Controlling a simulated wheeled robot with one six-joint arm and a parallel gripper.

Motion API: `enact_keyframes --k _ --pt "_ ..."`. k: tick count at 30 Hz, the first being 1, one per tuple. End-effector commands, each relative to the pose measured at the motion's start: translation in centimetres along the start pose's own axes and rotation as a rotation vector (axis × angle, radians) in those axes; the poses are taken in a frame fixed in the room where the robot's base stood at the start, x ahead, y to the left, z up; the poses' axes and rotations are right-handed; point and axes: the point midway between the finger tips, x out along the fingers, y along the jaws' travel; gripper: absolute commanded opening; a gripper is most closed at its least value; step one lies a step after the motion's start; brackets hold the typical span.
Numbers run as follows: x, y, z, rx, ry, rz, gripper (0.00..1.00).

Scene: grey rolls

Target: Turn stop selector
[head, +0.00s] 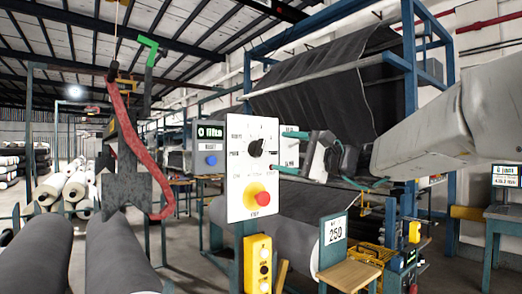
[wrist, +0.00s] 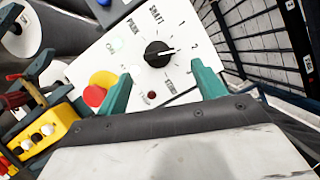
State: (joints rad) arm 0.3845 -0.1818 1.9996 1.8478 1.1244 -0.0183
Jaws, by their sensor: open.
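The selector is a black round knob (head: 255,147) on a white panel (head: 240,180), with printed labels around it. The fingertips look short of the knob.
A red mushroom button on a yellow base (head: 260,198) sits below the knob. A yellow button box (head: 258,264) hangs under the panel. A grey roll (head: 300,238) lies behind the panel.

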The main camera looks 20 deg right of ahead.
Motion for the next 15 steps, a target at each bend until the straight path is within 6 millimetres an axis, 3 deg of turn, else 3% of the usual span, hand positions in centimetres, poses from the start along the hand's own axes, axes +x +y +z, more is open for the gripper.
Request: enact_keyframes --k 9,15 --pt "5.1 0.2 0.1 0.000 -0.004 0.004 0.69" --pt "6.5 0.1 0.2 -0.002 -0.002 0.004 0.69"
